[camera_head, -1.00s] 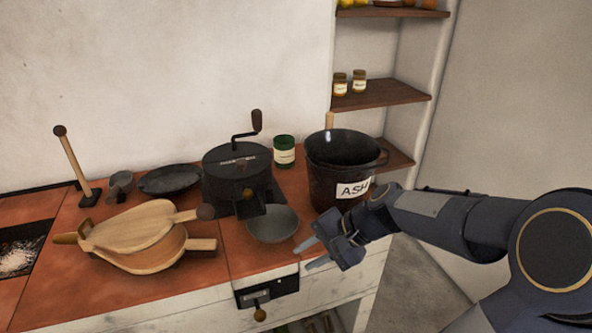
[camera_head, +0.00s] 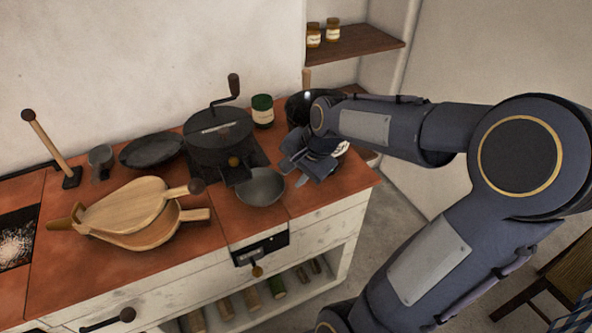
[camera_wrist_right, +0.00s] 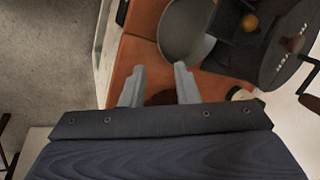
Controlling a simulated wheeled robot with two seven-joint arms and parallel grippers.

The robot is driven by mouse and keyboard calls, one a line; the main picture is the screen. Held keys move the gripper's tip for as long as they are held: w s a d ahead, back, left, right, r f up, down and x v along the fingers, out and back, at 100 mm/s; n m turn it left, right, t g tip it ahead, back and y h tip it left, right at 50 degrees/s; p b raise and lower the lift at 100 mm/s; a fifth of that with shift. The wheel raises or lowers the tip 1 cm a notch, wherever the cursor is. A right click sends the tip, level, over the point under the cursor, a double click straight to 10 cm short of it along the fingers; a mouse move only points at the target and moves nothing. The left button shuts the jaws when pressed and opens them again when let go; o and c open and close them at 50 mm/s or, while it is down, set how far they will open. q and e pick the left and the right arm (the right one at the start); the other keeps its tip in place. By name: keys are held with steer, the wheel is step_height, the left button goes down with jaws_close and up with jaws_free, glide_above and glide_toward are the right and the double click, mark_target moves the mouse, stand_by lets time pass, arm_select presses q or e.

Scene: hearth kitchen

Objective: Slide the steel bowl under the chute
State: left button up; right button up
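The steel bowl (camera_head: 260,188) sits on the red tiled counter in front and to the right of the black hand-cranked mill (camera_head: 218,132). The mill's chute (camera_head: 236,174) is a dark block below a brass knob, and the bowl is beside its right front. The wrist view shows the bowl (camera_wrist_right: 185,30) just beyond the fingertips and the mill (camera_wrist_right: 290,50) on the right. My right gripper (camera_head: 294,172) is open and empty, just right of the bowl. Its parted fingers show in the wrist view (camera_wrist_right: 159,78). My left gripper is not in view.
Wooden bellows (camera_head: 140,215) lie left of the bowl. A dark pan (camera_head: 152,150) and a green jar (camera_head: 262,111) stand at the back. My right arm partly hides the black ash bucket (camera_head: 297,104). The counter's front edge (camera_head: 325,206) is close to the bowl.

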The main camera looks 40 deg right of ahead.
mark_target(280, 195)
steer(key=b+x, duration=0.2)
steer(key=x, duration=0.9)
steer(key=shift+w+a+f, duration=0.1)
jaws_close()
